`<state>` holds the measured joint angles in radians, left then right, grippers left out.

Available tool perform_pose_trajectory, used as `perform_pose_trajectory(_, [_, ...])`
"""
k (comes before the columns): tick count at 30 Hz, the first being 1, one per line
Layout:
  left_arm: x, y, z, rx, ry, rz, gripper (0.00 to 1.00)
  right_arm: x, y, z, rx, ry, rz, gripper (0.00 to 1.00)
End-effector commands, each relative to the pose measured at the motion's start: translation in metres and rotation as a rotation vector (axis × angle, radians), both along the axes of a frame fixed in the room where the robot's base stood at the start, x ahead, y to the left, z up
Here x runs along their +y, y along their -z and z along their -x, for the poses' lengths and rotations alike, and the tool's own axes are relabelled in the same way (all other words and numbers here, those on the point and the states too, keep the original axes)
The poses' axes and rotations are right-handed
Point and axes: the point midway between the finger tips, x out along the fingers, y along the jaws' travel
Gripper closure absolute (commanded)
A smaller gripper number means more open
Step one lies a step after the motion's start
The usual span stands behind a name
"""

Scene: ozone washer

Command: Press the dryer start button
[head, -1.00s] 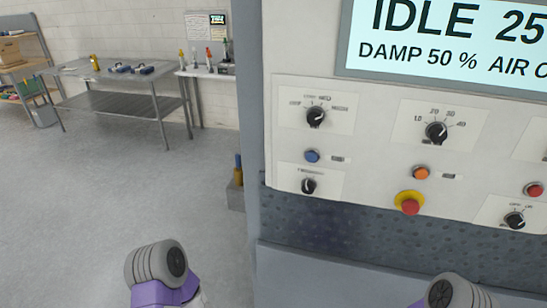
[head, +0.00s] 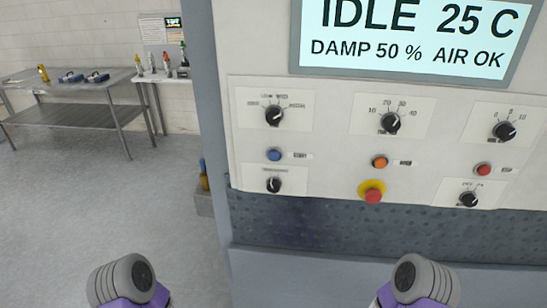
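The dryer's white control panel (head: 345,135) fills the right part of the head view. A blue button (head: 274,155) sits at its left, with a small label (head: 300,155) that seems to read START. An orange button (head: 380,162) is in the middle and a red button (head: 483,169) at the right, each with a small label. The display (head: 412,38) above reads IDLE 25 C, DAMP 50 %, AIR OK. Grey and purple links of both my arms show at the bottom edge, below the panel. Neither gripper is in view, and nothing covers the buttons.
A red emergency-stop knob on a yellow base (head: 372,195) sits below the orange button. Black rotary knobs, such as the top left one (head: 274,116), surround the buttons. A metal table (head: 75,112) with tools stands at the back left. The floor (head: 110,200) at left is open.

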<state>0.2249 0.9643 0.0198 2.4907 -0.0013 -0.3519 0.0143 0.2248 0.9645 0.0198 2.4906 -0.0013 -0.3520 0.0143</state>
Motion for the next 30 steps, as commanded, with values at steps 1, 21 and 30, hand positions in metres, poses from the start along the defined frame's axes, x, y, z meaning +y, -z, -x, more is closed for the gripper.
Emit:
perform_pose_trajectory(1, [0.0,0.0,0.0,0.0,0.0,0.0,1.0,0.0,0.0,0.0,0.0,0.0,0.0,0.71])
perform_pose_trajectory(21, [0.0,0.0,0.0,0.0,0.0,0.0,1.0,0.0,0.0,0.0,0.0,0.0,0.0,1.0])
perform_pose_trajectory(30, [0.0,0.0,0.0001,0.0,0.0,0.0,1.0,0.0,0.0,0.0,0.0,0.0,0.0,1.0])
